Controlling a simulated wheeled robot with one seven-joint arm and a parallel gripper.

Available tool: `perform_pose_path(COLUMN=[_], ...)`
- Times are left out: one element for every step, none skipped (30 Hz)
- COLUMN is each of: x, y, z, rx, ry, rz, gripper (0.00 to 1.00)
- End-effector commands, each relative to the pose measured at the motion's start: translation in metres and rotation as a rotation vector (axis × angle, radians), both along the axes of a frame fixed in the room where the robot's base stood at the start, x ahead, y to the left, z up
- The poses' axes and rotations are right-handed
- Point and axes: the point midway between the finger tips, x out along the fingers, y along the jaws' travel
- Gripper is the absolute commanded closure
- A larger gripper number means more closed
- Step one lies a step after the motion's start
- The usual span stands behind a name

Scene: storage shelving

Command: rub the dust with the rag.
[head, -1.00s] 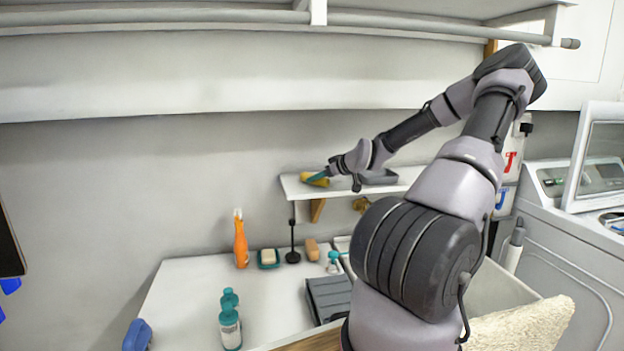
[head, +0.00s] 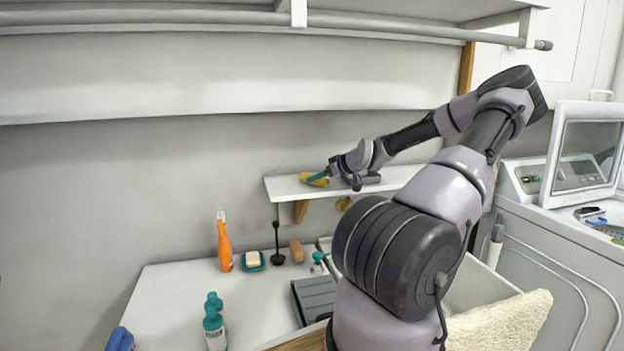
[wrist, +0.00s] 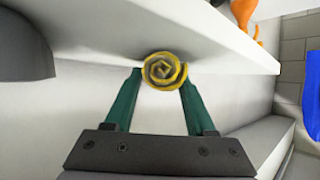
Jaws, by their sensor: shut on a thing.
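The rag is a yellow rolled cloth (wrist: 164,70) with a spiral end, held between the green fingertips of my gripper (wrist: 162,78) in the wrist view. In the head view the yellow rag (head: 312,180) shows at the tip of my gripper (head: 322,176), over the left part of a small white wall shelf (head: 283,187). The rag is at the shelf's top surface, but I cannot tell whether it touches. I cannot make out any dust on the shelf.
A grey tray (head: 371,179) lies on the shelf just right of my gripper. Below, the counter (head: 170,290) holds an orange spray bottle (head: 224,245), a soap dish (head: 253,262) and a teal bottle (head: 214,325). A washing machine (head: 560,260) stands at the right.

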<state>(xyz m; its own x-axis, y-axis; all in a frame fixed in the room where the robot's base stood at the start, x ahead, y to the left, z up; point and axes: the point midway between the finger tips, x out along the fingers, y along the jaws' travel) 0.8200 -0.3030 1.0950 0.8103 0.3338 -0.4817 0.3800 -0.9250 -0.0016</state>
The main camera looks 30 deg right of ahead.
Motion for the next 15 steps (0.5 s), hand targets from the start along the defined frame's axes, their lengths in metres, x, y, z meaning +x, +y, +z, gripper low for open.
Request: perform_pose_path(x=[-0.002,-0.002,-0.003,-0.003,-0.003,-0.004,-0.004,-0.004,-0.004,-0.004,-0.005,-0.005,-0.005,-0.006,-0.006], y=[-0.007,-0.009,-0.012,-0.013,-0.015,-0.016,-0.017,-0.018,-0.019,-0.019,-0.021,-0.023,-0.026,-0.028,-0.032], z=[-0.001,-0.001,-0.001,-0.001,-0.001,0.000,0.000,0.000,0.000,0.000,0.000,0.000,0.000,0.000,0.000], rx=[0.003,0.003,0.002,0.002,0.002,0.002,0.001,0.001,0.001,0.001,0.002,0.002,0.003,0.003,0.003], ry=[0.003,0.002,0.003,0.003,0.002,0.002,0.003,0.003,0.003,0.003,0.003,0.003,0.002,0.002,0.002], rz=[-0.006,-0.006,-0.004,-0.003,-0.003,-0.002,-0.002,-0.002,-0.002,-0.002,-0.003,-0.004,-0.004,-0.004,-0.004], gripper=[0.99,0.99,0.99,0.99,0.99,0.99,0.99,0.99,0.99,0.99,0.99,0.99,0.99,0.99,0.99])
